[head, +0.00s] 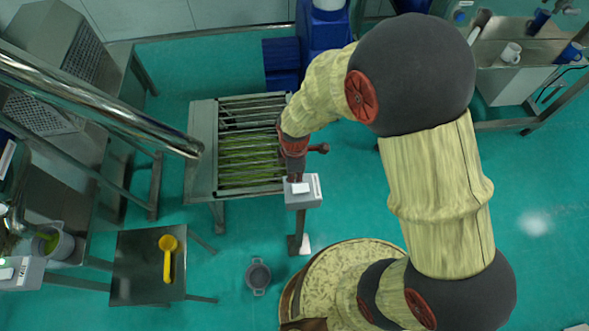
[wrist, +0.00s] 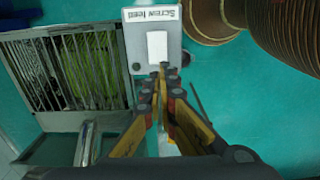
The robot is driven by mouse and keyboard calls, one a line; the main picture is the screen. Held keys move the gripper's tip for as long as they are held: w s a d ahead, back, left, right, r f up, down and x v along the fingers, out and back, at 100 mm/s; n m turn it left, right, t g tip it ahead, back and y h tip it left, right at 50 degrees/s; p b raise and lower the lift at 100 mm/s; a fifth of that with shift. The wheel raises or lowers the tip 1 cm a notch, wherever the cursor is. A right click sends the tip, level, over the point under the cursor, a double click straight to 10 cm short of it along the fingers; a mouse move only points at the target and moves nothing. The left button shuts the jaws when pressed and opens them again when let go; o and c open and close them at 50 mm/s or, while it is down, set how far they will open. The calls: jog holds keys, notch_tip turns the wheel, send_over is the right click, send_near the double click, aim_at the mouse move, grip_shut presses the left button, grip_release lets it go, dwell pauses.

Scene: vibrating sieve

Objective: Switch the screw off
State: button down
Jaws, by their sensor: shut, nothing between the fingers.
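The screw control box (head: 311,201) is a small grey box on a post, right of the sieve's lower right corner. In the wrist view the box (wrist: 140,50) carries a label reading "Screw feed" and a white rocker switch (wrist: 157,46). The switch also shows in the head view (head: 300,188). My gripper (wrist: 163,70) is shut and empty, with its fingertips at the lower edge of the switch. I cannot tell whether they touch it. In the head view my gripper (head: 296,176) is just above the box, partly hidden by my wrist.
The slatted sieve table (head: 202,150) holds green material, left of the box. A yellow scoop (head: 168,258) lies on a small table (head: 127,281). A grey bucket (head: 258,276) stands on the floor. A shiny pipe (head: 100,105) crosses the upper left.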

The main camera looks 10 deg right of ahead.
aim_at(298, 189)
notch_tip(298, 189, down, 7)
jog(key=shift+f, duration=0.2)
dwell(0.4)
jog(key=shift+a+f+b, duration=0.15)
jog(key=shift+f+b, duration=0.25)
jog(key=shift+f, duration=0.15)
jog(key=shift+s+r, duration=0.1)
jog(key=shift+s, duration=0.05)
jog(key=shift+d+r+p, duration=0.3)
jog(key=shift+d+p, duration=0.05)
jog(key=shift+d, duration=0.45)
